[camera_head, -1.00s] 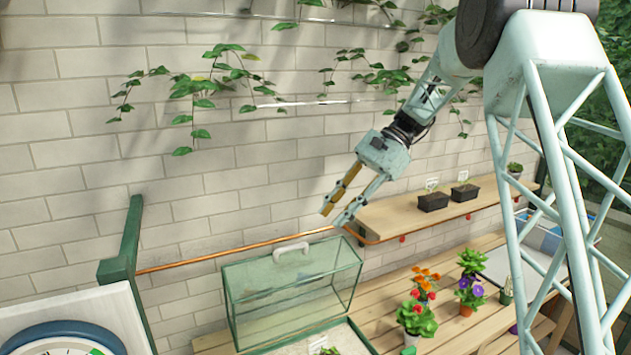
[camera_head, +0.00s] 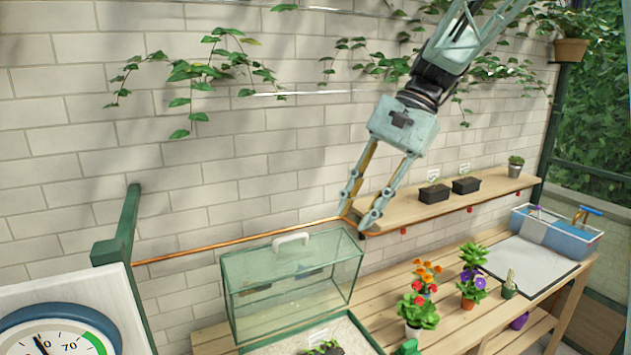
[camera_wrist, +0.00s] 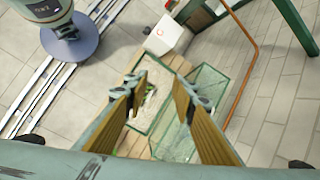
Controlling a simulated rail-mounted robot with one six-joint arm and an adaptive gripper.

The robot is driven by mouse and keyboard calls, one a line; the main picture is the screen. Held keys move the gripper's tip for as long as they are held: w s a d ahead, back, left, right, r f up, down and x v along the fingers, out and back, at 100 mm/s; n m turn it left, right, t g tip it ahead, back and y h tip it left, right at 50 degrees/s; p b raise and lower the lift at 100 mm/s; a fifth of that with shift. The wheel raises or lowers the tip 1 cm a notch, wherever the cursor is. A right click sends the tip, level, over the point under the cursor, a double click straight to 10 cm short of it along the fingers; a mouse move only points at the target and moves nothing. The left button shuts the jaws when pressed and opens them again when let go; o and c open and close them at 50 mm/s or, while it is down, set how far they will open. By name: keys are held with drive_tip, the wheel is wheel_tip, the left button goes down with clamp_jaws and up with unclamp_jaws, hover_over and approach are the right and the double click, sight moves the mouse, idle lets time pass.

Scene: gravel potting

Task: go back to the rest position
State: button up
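My gripper (camera_head: 360,208) hangs in the air in the head view, its two fingers spread apart and pointing down, with nothing between them. It is above and in front of the wooden shelf's left end as seen, and above the glass case's right side. In the wrist view my gripper (camera_wrist: 160,95) also shows open and empty, with wooden-coloured pads facing each other. The glass case (camera_wrist: 182,140) and the gravel tray (camera_wrist: 137,140) lie well below it there.
A glass case (camera_head: 290,285) with a white handle stands behind a gravel tray (camera_head: 360,335). Flower pots (camera_head: 415,320) stand on the slatted bench. The wall shelf (camera_head: 400,208) bears two black pots (camera_head: 434,193). A blue basket (camera_head: 570,240) is at the right. A dial (camera_head: 60,335) is at lower left.

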drive_tip(key=s+d+f+n+t+h+b, duration=0.2)
drive_tip(key=s+d+f+b, duration=0.1)
drive_tip(key=s, duration=0.9)
drive_tip(key=s+d+f+n+t+h+b, duration=0.1)
drive_tip(key=s+d+f+n+t+b, duration=0.1)
drive_tip(key=s, duration=1)
drive_tip(key=s+d+f+n+t+h+b, duration=0.1)
drive_tip(key=s+d+f, duration=0.5)
drive_tip(key=s, duration=0.7)
drive_tip(key=d+n+h+b, duration=0.1)
drive_tip(key=n+b, duration=0.1)
drive_tip(key=shift+f+t+h+b, duration=0.15)
drive_tip(key=shift+t+h+b, duration=0.15)
drive_tip(key=shift+t+b, duration=0.1)
